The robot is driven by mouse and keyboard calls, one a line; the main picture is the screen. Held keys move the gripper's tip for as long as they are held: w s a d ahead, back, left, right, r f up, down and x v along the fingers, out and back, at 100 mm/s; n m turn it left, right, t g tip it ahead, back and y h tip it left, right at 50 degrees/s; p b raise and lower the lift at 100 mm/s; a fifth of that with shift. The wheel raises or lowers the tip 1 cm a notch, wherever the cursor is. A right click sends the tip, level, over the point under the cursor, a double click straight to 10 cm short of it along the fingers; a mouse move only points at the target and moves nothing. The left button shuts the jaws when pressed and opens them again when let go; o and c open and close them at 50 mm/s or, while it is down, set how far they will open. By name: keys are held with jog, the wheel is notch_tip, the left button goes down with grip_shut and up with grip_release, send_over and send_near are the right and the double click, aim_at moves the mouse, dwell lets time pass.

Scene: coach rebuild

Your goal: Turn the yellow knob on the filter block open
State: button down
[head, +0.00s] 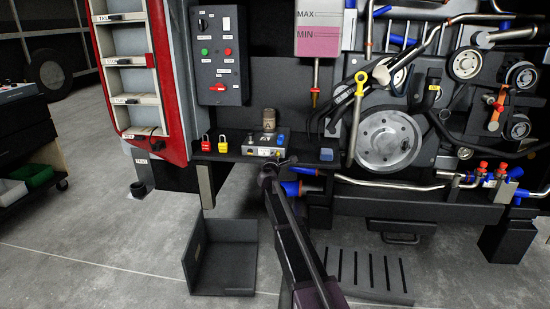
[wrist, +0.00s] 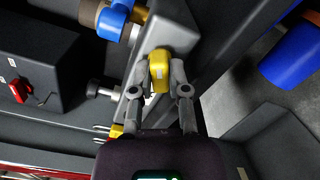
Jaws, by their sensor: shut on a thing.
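The filter block (head: 252,141) is a grey box on the dark ledge of the coach, with a tan canister (head: 269,119) on top. My gripper (head: 273,166) reaches up to the block's front from below in the head view. In the wrist view the yellow knob (wrist: 160,66) sits on the grey block face (wrist: 172,28), between the two fingers of my gripper (wrist: 161,84). The fingers are shut on its sides. The knob's long side runs nearly up and down in that picture. The gripper hides part of the block's front in the head view.
A red padlock (head: 205,144) and a yellow padlock (head: 222,144) are on the ledge left of the block. A control panel (head: 218,58) is above them. Blue hose ends (head: 305,171) are close right of my gripper. An open dark bin (head: 222,262) stands on the floor below.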

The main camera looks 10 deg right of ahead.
jog(key=m, duration=0.5)
jog(key=shift+w, duration=0.15)
jog(key=c, duration=0.5)
grip_release()
jog(key=shift+o, duration=0.3)
jog(key=shift+r, duration=0.1)
jog(key=shift+s, duration=0.2)
jog(key=v, duration=0.9)
